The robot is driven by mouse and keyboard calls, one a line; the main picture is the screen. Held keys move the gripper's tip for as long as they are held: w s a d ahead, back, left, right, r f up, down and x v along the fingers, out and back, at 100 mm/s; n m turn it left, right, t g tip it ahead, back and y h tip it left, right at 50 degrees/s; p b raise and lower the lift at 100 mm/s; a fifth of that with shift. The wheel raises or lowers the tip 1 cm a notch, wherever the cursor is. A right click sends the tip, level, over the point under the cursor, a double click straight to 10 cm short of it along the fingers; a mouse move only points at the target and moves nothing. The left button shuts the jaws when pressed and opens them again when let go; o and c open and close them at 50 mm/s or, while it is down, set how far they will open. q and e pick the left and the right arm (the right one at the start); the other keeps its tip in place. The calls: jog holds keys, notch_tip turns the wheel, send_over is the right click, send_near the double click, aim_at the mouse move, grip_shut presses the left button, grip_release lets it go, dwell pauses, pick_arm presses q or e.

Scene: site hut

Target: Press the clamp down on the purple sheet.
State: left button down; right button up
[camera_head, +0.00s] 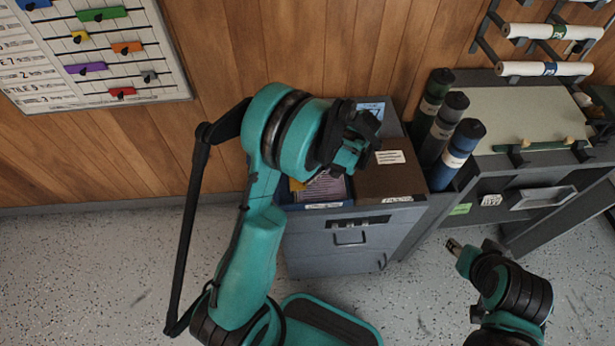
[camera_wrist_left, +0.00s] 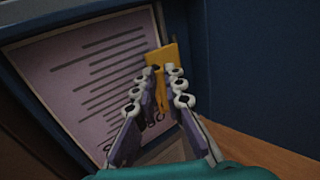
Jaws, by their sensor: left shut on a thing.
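The purple sheet (camera_wrist_left: 95,80) fills much of the left wrist view, with dark lines of print, inside a dark-framed tray (camera_wrist_left: 20,65). In the head view the sheet (camera_head: 328,188) shows partly below my left gripper. My left gripper (camera_wrist_left: 164,80) is shut on the yellow clamp (camera_wrist_left: 170,52), a flat piece with a narrow upright part. The clamp overlaps the sheet's right edge in the left wrist view; I cannot tell whether it touches the sheet. In the head view a bit of yellow (camera_head: 297,185) shows beside the sheet. My right gripper (camera_head: 463,281) is open and empty, low at right.
The tray sits in a grey cabinet top (camera_head: 345,222) beside a brown box (camera_head: 390,177). Dark tubes (camera_head: 458,150) stand right of it. A grey desk (camera_head: 520,110) with rolls above is at far right. A board with coloured tags (camera_head: 90,50) hangs on the wood wall.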

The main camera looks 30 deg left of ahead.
pick_arm(q)
jog(key=shift+f, duration=0.1)
dwell(0.4)
jog(key=c, duration=1.6)
grip_release()
jog(key=shift+d, duration=0.1)
jog(key=v, duration=1.2)
